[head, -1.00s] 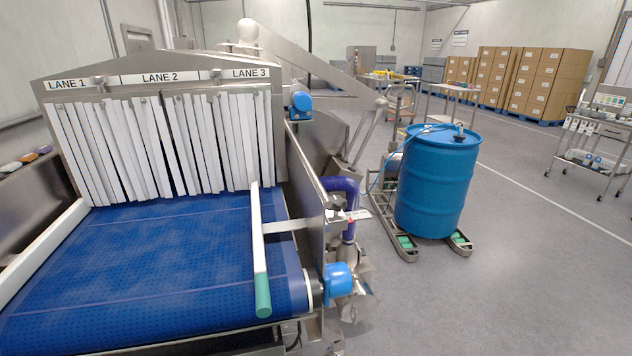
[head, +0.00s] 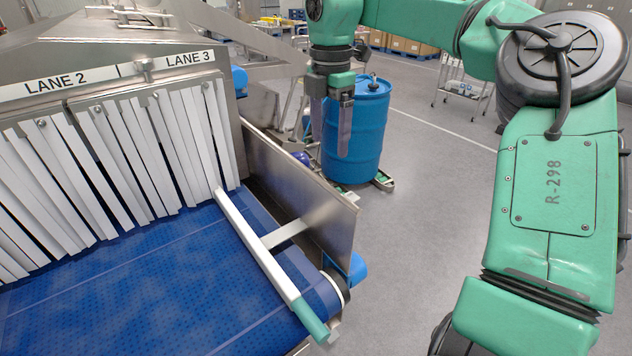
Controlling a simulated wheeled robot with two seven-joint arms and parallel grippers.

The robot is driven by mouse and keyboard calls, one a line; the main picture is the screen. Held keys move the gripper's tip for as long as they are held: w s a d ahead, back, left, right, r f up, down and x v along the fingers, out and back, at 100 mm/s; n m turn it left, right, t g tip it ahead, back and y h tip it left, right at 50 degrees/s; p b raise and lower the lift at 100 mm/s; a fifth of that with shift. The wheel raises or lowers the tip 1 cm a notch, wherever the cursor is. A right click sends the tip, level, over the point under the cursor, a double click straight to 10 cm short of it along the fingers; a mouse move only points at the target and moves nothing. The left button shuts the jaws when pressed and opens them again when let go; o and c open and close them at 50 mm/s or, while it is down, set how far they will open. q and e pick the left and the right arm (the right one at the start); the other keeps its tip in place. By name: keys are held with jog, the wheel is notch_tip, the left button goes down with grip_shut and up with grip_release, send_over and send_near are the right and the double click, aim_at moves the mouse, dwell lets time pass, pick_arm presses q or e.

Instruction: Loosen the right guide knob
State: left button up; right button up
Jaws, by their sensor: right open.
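The right guide (head: 258,252) is a white rail with a green end, lying along the right side of the blue belt (head: 150,290). A metal bracket (head: 288,233) joins it to the steel side panel (head: 300,185). The dark guide knob is not visible now; the outer face of the panel is turned away from me. My right gripper (head: 331,145) points down with its fingers apart and empty. In the picture it is above and right of the panel, in front of the blue drum. My left gripper is out of view.
The tunnel with white strip curtains (head: 120,160) stands at the left. A blue drum (head: 364,135) stands on the floor behind my gripper. A cart (head: 465,88) is farther back. Grey floor right of the conveyor is clear. My right arm covers the right side.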

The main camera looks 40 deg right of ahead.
send_near(329, 187)
jog(key=shift+s+f+p, duration=0.2)
jog(key=shift+s+p, duration=0.2)
jog(key=shift+s, duration=0.65)
jog(key=f, duration=0.2)
jog(key=f+p, duration=0.1)
jog(key=f, duration=0.2)
jog(key=w+a+f+p, duration=0.1)
jog(key=f, duration=0.1)
jog(key=shift+f, duration=0.55)
jog(key=shift+s+d+f, duration=0.1)
jog(key=shift+s+d, duration=0.05)
jog(key=shift+d, duration=0.1)
jog(key=shift+a, duration=0.15)
grip_shut()
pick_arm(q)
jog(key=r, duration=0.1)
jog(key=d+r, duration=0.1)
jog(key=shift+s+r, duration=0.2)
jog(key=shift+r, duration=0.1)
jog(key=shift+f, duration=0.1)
